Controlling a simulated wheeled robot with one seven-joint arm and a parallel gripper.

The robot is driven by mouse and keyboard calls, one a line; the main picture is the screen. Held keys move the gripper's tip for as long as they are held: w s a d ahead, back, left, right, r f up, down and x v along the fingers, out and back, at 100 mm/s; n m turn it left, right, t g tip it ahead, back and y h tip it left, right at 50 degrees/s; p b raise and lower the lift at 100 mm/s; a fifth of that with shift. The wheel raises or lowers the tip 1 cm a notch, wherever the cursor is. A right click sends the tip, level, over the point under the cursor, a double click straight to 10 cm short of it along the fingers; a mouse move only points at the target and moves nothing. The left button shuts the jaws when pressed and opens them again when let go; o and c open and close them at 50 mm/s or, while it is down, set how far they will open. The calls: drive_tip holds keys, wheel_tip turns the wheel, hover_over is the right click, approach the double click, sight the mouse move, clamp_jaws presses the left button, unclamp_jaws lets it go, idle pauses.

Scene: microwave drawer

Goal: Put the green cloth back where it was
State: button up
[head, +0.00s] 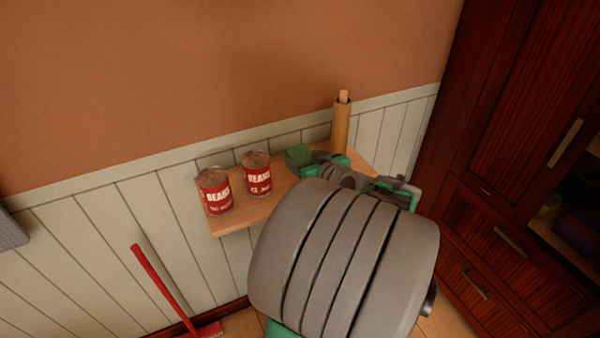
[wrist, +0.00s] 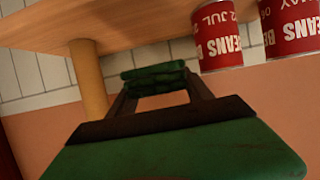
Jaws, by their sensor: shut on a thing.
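The green cloth (head: 299,154) is a small folded bundle over the wooden wall shelf (head: 243,216), between the bean cans and the upright roll. My gripper (head: 301,160) is shut on it; my arm hides part of the shelf. I cannot tell whether the cloth touches the shelf top.
Two red bean cans (head: 215,191) (head: 257,174) stand on the shelf left of the cloth. A tan roll (head: 341,126) stands upright at the back right. A dark wooden cabinet (head: 510,150) is at the right. A red-handled tool (head: 163,289) leans below the shelf.

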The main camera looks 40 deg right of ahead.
drive_tip(key=w+f, duration=0.1)
drive_tip(key=f, duration=0.1)
drive_tip(key=w+d+f, duration=0.1)
drive_tip(key=w+f, duration=0.1)
drive_tip(key=f, duration=0.1)
drive_tip(key=shift+w+d+f, duration=0.2)
drive_tip(key=shift+w+f, duration=0.15)
drive_tip(key=shift+w, duration=0.05)
wheel_tip(320, 180, down, 2)
drive_tip(key=shift+d+f+p, duration=0.1)
drive_tip(key=shift+f+p, duration=0.15)
drive_tip(key=shift+p, duration=0.15)
drive_tip(key=shift+s, duration=0.1)
drive_tip(key=shift+f+b, duration=0.2)
drive_tip(key=shift+b, duration=0.1)
drive_tip(key=o, duration=1.2)
drive_tip(key=shift+o, duration=0.2)
drive_tip(key=shift+r, duration=0.15)
